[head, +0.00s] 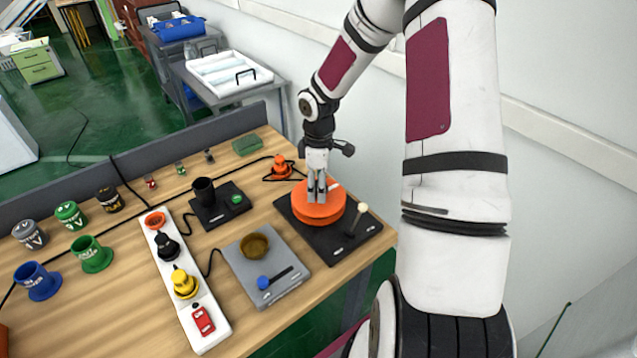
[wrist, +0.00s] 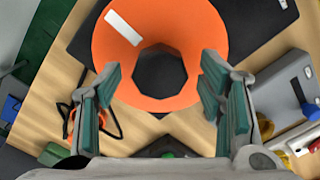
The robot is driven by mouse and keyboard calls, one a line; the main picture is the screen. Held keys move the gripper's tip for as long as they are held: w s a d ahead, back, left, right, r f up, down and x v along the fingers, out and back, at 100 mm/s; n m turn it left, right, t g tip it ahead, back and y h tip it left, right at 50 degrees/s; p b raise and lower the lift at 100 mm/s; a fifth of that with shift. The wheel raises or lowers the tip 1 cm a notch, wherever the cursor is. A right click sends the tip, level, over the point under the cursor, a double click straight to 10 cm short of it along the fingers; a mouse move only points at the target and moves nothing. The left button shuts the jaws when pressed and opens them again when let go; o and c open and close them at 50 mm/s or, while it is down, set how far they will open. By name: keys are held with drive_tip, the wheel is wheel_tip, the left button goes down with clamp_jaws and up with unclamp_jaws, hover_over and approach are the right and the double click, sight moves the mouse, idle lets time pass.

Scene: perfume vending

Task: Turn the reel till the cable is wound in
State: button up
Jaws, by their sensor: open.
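The orange reel (head: 318,211) sits on a black base plate (head: 372,227) at the right end of the table. In the wrist view the reel (wrist: 205,35) shows a dark many-sided hole in its middle and a white bar (wrist: 123,28) on its top. My gripper (head: 317,188) points down over the reel. In the wrist view its fingers (wrist: 166,95) are spread, with nothing between them; I cannot tell whether they touch the reel. An orange plug (head: 281,169) with a loop of dark cable lies behind the reel and also shows in the wrist view (wrist: 72,122).
A lever with a cream knob (head: 362,208) stands at the front right of the base plate. A grey box with a brown dial (head: 254,246) and a white power strip (head: 213,321) lie to the left. Several coloured cups stand farther left. A low grey panel (head: 240,118) edges the table's back.

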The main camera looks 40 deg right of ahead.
clamp_jaws()
drive_tip(key=shift+m, duration=0.3)
